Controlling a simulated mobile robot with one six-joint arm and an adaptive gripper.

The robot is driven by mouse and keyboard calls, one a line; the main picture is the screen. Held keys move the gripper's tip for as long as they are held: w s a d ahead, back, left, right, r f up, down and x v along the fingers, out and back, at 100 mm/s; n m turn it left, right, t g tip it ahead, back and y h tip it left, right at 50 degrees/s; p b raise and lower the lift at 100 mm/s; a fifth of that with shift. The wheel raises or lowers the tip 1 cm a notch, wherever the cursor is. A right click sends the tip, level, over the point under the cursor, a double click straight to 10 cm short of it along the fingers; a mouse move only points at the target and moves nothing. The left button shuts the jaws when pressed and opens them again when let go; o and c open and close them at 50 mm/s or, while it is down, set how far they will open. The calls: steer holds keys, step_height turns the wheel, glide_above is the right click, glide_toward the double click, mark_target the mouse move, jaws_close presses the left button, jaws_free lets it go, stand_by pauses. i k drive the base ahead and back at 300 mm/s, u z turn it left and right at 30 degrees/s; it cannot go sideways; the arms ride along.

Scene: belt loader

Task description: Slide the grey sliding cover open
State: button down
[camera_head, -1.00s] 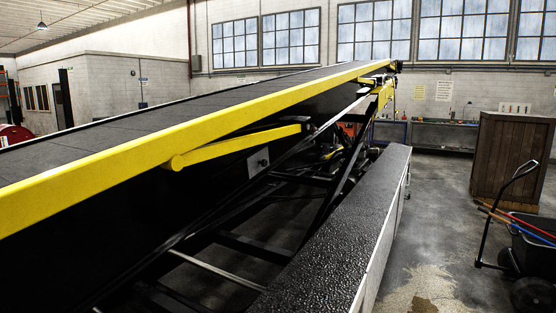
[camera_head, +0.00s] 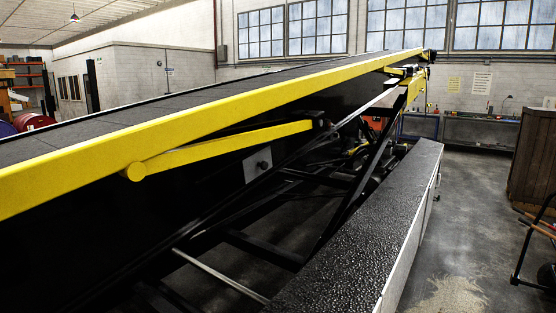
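No grey sliding cover can be made out for certain. A small grey plate (camera_head: 257,166) with a dark round spot sits under the raised belt, but I cannot tell whether it is the cover. The belt loader's dark belt (camera_head: 150,119) slopes up to the right, edged by a yellow side rail (camera_head: 230,102). A yellow strut (camera_head: 230,148) and dark frame bars lie below it. A long textured black-topped side box (camera_head: 355,240) with a pale side runs along the loader's right. My gripper is not in view.
Open concrete floor (camera_head: 475,220) lies right of the side box. A brown wooden cabinet (camera_head: 531,165) and part of a dark cart (camera_head: 546,275) stand at the right edge. A workbench (camera_head: 480,130) lines the back wall. Red and blue drums (camera_head: 33,121) stand far left.

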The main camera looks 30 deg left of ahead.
mark_target(255, 165)
steer(key=u, duration=0.2)
steer(key=i, duration=1.1)
steer(key=u, duration=0.15)
